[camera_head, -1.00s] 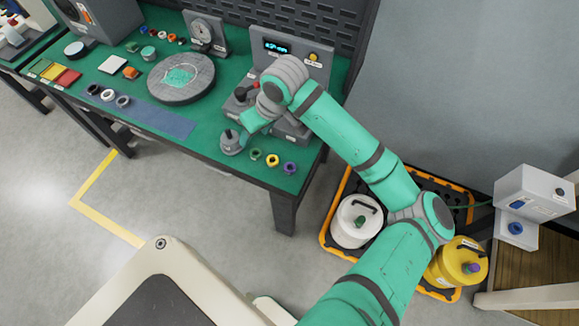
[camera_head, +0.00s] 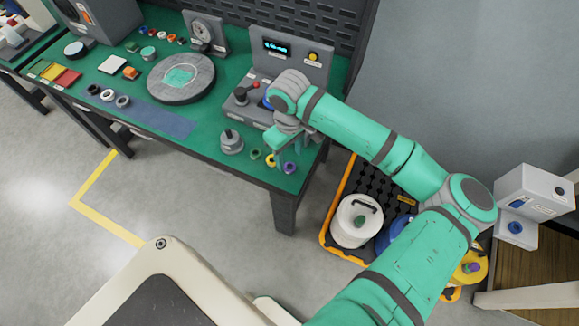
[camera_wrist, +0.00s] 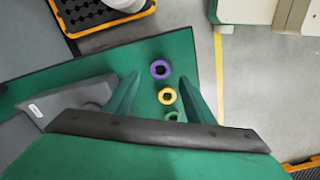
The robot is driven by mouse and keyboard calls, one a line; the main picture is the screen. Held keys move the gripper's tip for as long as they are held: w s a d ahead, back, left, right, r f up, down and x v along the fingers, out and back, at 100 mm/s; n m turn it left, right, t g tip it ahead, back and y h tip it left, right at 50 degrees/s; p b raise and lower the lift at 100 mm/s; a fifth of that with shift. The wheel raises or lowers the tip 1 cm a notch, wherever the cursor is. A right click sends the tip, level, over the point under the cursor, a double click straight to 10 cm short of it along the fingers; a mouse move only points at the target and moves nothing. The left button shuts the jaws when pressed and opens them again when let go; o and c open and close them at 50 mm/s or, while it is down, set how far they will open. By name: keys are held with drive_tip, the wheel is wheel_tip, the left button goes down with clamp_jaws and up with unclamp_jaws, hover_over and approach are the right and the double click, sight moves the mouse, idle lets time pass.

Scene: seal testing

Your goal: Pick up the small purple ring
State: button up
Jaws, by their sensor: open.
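The small purple ring (camera_head: 289,168) lies on the green table top near its front right corner. It also shows in the wrist view (camera_wrist: 160,70), ahead of my fingertips and roughly between their lines. A yellow ring (camera_wrist: 167,96) and a green ring (camera_wrist: 172,116) lie in a row with it, closer to my gripper. My gripper (camera_head: 286,150) is open and empty above this row; in the wrist view its two fingers (camera_wrist: 161,90) stand on either side of the row. The gap between fingers and table cannot be told exactly.
A grey round weight with a knob (camera_head: 231,143) stands left of the rings. The grey test device (camera_head: 290,62) with a display stands behind my gripper. The table's (camera_head: 180,122) front and right edges are close to the purple ring. Several more rings lie at the left.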

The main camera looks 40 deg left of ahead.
sight(290, 169)
wheel_tip(290, 169, down, 5)
drive_tip(key=shift+d+r, duration=0.1)
drive_tip(key=shift+d, duration=0.05)
drive_tip(key=c, duration=1.1)
drive_tip(key=shift+r, duration=0.1)
